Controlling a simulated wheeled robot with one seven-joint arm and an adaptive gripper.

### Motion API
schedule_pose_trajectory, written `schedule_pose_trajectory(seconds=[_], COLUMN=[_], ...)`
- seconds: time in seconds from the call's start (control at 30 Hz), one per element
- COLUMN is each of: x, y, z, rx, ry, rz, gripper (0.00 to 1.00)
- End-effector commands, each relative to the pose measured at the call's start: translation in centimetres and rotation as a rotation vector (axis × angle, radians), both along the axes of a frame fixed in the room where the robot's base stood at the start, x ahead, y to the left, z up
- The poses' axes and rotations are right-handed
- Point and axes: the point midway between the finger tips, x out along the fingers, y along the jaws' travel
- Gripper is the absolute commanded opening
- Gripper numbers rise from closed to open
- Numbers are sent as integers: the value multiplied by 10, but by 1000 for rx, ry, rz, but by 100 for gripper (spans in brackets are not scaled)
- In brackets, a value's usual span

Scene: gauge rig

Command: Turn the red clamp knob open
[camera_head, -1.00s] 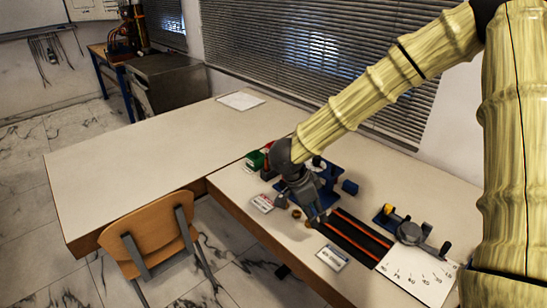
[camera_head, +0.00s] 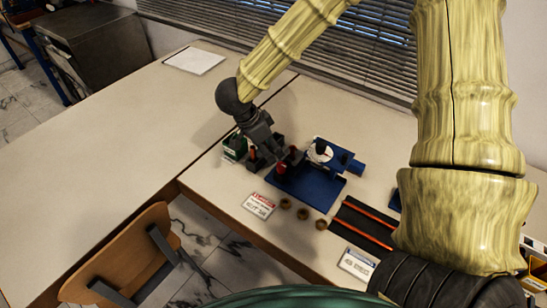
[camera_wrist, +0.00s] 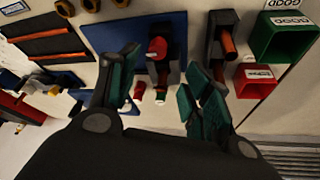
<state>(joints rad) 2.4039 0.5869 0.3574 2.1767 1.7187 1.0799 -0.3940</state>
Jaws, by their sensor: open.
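The red clamp knob (camera_head: 281,169) stands on the blue fixture plate (camera_head: 318,192), near its left side. In the wrist view the red knob (camera_wrist: 157,47) shows above the blue plate (camera_wrist: 185,28), beyond and between my fingertips. My gripper (camera_head: 280,157) hangs over the left end of the fixture, close to the knob. In the wrist view my gripper (camera_wrist: 160,78) has its fingers spread wide with nothing between the pads. I cannot tell the exact gap to the knob. A white dial gauge (camera_head: 320,151) sits on the fixture to the right.
A green bin (camera_wrist: 287,38) and a red bin (camera_wrist: 253,80) stand beside the fixture, with a dark stand (camera_wrist: 209,45) between. Several brown rings (camera_head: 302,214), a label card (camera_head: 260,205) and a dark orange-striped tray (camera_head: 362,226) lie nearby. The left table is mostly clear.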

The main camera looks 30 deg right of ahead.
Motion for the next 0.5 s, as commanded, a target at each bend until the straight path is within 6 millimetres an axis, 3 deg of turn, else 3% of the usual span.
schedule_pose_trajectory(seconds=[0.5], x=[6], y=[-29], z=[-76], rx=[1], ry=[14], rz=[-3], gripper=[49])
